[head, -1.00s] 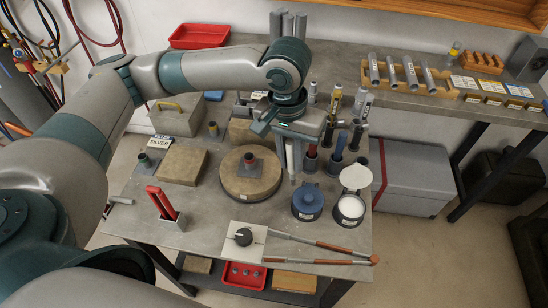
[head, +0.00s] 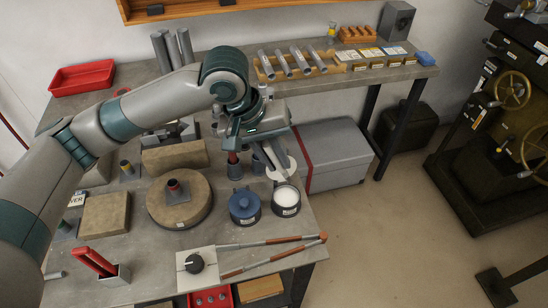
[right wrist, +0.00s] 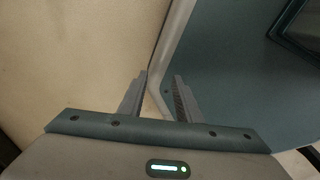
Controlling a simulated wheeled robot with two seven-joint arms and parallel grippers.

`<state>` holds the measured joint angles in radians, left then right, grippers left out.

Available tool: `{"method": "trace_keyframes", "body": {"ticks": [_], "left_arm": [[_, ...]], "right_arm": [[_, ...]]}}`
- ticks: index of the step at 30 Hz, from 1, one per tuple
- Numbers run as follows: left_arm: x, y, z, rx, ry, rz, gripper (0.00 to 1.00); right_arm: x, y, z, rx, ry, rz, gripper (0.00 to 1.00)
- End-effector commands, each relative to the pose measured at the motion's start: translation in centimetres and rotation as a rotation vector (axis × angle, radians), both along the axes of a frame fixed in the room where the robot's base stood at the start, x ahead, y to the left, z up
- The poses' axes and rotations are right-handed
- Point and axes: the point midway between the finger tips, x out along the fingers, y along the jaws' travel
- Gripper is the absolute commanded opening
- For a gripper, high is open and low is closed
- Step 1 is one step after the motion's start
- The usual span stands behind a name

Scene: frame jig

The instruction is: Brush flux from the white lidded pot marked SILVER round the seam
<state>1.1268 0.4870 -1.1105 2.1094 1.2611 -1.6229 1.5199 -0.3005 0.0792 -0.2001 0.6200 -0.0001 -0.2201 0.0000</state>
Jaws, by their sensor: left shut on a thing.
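The white pot (head: 286,197) is open, with white contents and a small label too small to read. A white lid-like disc (head: 292,164) shows behind it, partly covered by my left gripper. A short dark tube on a square plate (head: 175,190) stands on the round tan block (head: 158,213); its seam is too small to make out. My left gripper (head: 271,160) is behind the blue-lidded pot (head: 244,206) and shut on a slim thing, mostly hidden. My right gripper (right wrist: 159,98) is open and empty in the right wrist view.
A card sign (head: 77,199) reading "VER" stands at the left. A black knob on a white plate (head: 194,263), long red-handled tongs (head: 270,241) and a red-handled tool in a holder (head: 97,262) are near the front. Holders behind my left gripper are largely hidden.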

Motion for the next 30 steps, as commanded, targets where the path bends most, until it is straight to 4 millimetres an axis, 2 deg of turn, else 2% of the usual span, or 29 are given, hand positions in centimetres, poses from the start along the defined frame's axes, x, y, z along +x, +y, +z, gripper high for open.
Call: {"method": "trace_keyframes", "body": {"ticks": [11, 30], "left_arm": [[0.0, 0.0, -0.6, 0.001, 0.0, -0.001, 0.0], [0.0, 0.0, -2.3, 0.001, 0.0, -0.001, 0.0]], "right_arm": [[1.4, 0.3, -0.6, 0.007, -0.033, 0.001, 0.31], [7.5, 2.8, -1.2, 0.049, -0.172, 0.008, 0.31]]}}
